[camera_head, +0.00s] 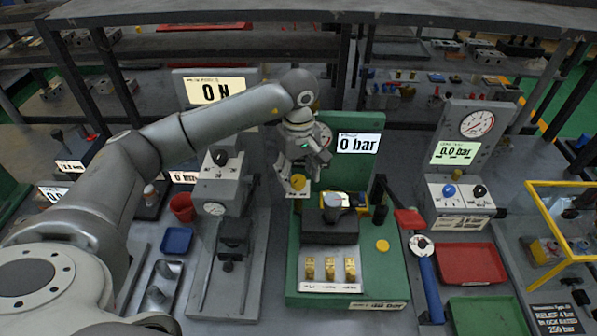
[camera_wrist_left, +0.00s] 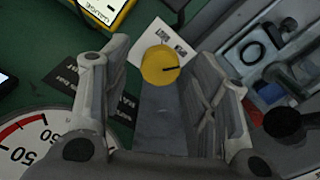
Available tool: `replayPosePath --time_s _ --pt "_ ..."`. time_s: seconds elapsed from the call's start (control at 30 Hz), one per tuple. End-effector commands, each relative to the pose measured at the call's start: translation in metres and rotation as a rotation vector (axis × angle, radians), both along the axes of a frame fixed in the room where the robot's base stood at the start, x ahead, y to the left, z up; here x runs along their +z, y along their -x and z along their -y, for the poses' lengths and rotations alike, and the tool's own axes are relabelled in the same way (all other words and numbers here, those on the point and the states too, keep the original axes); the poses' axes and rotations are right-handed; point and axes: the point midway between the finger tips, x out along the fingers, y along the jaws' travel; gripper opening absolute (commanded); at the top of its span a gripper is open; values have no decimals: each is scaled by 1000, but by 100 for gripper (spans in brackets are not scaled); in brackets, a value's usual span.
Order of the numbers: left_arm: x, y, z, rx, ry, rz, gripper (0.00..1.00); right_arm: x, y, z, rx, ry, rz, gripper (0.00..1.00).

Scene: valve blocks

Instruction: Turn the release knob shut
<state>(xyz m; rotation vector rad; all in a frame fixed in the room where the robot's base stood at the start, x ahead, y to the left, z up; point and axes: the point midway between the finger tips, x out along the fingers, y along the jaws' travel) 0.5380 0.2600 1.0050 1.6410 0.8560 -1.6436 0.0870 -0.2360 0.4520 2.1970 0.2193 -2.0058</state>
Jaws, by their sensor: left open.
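A yellow round knob (camera_head: 298,181) sits on the green test stand (camera_head: 374,285), left of its middle. In the left wrist view the knob (camera_wrist_left: 160,66) has a dark mark line on its face and a white label plate beside it, too small to read. My left gripper (camera_head: 301,184) is over the knob, coming down from above. In the wrist view its two fingers (camera_wrist_left: 160,85) are spread, with the knob seen between and beyond their tips; I see no contact. The stand's display (camera_head: 358,144) reads 0 bar. My right gripper is not in view.
A grey stand with a black knob (camera_head: 220,158) is to the left. Another with blue and black knobs (camera_head: 449,190) is to the right. A gauge (camera_wrist_left: 30,145) lies close to the left finger in the wrist view. A red tray (camera_head: 470,264) is at right.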

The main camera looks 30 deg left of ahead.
Motion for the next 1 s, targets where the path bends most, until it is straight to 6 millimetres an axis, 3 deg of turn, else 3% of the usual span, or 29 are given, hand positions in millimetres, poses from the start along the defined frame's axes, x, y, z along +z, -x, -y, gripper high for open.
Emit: replayPosePath --time_s 0.4,0.77,1.0 --pt "-10 0 0 -1 0 0 54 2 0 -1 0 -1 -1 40" --pt "-10 0 0 0 0 0 9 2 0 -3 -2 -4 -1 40" --pt "-10 0 0 21 -1 1 9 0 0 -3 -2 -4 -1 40"
